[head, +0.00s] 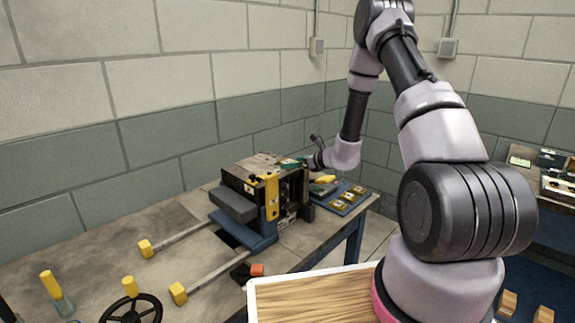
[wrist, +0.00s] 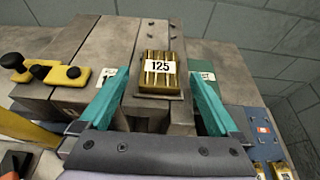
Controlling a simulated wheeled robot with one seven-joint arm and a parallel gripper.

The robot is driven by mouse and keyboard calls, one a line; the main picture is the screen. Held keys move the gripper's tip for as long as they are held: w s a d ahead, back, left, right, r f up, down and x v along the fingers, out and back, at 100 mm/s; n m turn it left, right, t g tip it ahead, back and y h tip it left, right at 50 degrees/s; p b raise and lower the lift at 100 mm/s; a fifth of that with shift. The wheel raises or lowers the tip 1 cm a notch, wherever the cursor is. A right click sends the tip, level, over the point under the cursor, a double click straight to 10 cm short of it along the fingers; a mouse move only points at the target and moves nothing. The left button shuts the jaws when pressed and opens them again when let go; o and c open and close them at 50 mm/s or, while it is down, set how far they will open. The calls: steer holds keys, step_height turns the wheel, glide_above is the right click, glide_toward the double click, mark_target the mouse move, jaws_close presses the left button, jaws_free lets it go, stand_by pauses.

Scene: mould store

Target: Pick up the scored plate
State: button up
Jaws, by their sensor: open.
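A gold plate with grooves (wrist: 149,82), which looks like the scored plate, carries a white label reading 125. It sits on a grey block on top of the machine in the wrist view. My gripper (wrist: 157,73) is open, with its teal fingers spread to the left and right of the plate. No contact shows between the fingers and the plate. In the head view my gripper (head: 293,163) is over the top of the machine (head: 236,204), and I cannot make out the plate there.
A blue tray (head: 337,208) with several gold pieces lies right of the machine; it also shows in the wrist view (wrist: 262,132). A yellow-and-black clamp (wrist: 45,72) is left of my fingers. A wooden-topped tray (head: 310,298) is in front. Block walls stand behind.

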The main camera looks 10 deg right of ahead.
steer(key=shift+w+a+f, duration=0.15)
steer(key=shift+w+a, duration=0.05)
steer(key=shift+w, duration=0.1)
jaws_close()
